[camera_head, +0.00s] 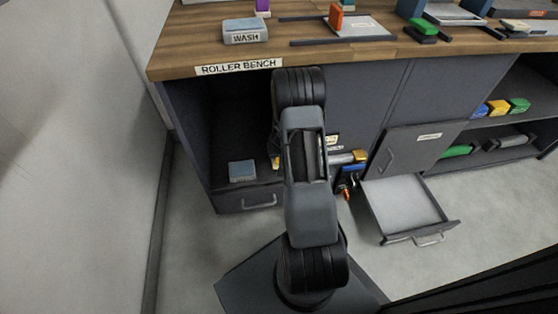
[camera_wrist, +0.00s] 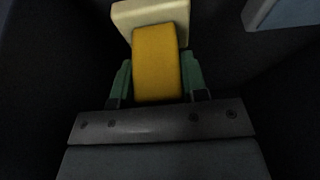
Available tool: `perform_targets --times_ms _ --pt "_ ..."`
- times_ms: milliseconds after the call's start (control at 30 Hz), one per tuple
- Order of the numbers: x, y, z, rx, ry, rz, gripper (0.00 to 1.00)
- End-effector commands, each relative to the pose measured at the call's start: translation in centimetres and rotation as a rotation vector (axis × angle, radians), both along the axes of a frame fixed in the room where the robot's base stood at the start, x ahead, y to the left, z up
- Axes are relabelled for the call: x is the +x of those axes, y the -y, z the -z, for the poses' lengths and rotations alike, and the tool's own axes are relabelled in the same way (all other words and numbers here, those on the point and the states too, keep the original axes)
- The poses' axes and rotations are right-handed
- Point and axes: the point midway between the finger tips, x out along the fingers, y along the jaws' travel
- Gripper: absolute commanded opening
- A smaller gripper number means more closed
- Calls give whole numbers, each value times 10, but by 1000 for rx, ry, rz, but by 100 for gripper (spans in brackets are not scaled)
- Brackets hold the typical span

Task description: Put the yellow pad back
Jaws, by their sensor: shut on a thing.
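In the wrist view, my gripper (camera_wrist: 158,92) has its two green fingers closed on the sides of a yellow pad (camera_wrist: 156,58). A cream block (camera_wrist: 128,14) shows at the pad's far end; I cannot tell whether it is part of the pad. Dark surfaces surround them. In the head view my arm reaches down in front of the dark open compartment of the bench and hides my gripper. A small yellow patch (camera_head: 275,162) shows at the arm's left edge, perhaps the pad.
A blue-grey block (camera_head: 242,170) lies low in the open compartment, above a closed drawer (camera_head: 250,201). Right of my arm are yellow, blue and red items (camera_head: 350,158) and a pulled-out drawer (camera_head: 405,203). The bench top (camera_head: 190,50) holds a WASH box (camera_head: 245,32).

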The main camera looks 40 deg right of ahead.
Motion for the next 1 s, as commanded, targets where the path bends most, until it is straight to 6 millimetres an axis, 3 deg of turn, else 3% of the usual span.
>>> perform_targets --times_ms 33,167,633,667,900,1000 --pt "0 0 13 0 0 0 21" --pt "0 0 27 0 0 0 21" --pt "0 0 31 0 0 -1 21" --pt "0 0 30 0 0 -1 42" --pt "0 0 29 0 0 -1 65" --pt "0 0 29 0 0 -1 66"
